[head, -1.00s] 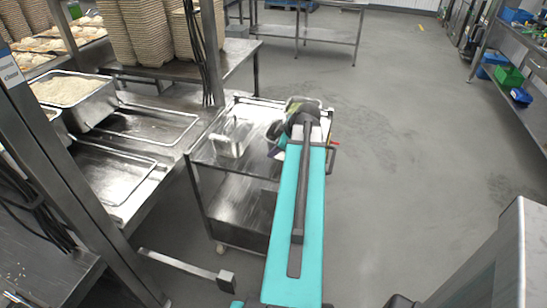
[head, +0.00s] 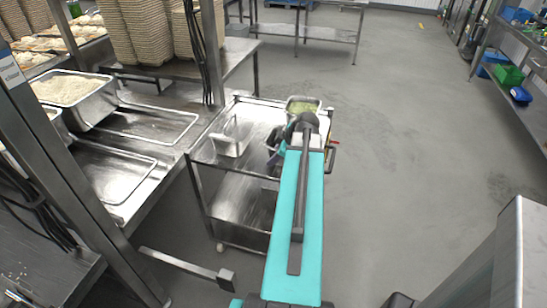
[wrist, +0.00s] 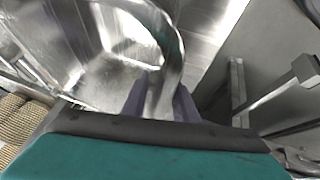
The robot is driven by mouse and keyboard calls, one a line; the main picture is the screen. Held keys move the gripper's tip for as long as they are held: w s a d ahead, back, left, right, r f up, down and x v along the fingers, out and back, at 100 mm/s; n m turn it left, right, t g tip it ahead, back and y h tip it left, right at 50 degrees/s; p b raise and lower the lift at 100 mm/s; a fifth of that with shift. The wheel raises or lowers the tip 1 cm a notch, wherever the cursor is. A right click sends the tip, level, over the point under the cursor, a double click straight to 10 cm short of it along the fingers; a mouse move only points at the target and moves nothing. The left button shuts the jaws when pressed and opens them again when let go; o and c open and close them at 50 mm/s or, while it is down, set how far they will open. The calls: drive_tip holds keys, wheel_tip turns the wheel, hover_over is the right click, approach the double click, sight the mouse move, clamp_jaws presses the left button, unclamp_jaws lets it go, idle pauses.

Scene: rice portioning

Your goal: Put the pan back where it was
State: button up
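A shiny steel pan (wrist: 110,82) fills the left middle of the wrist view, its bright inside showing. Its curved steel rim or handle (wrist: 172,45) runs down between the purple fingers of my gripper (wrist: 161,103). The fingers lie close on both sides of this band, and the gripper looks shut on it. In the head view my gripper (head: 277,150) is at the right side of the steel cart, pointing down. The teal arm covers much of it there, and the held pan is mostly hidden.
The steel cart (head: 205,151) has a small steel container (head: 230,146) on its left half and a tray with green content (head: 303,104) at its back right corner. A steel counter on the left holds a rice pan (head: 72,90) and empty trays (head: 115,172). The floor at right is clear.

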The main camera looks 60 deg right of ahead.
drive_tip(key=shift+r, duration=0.2)
idle(0.3)
drive_tip(key=b+v, duration=0.1)
drive_tip(key=v, duration=1.1)
drive_tip(key=shift+f, duration=0.1)
drive_tip(key=shift+s, duration=0.1)
idle(0.8)
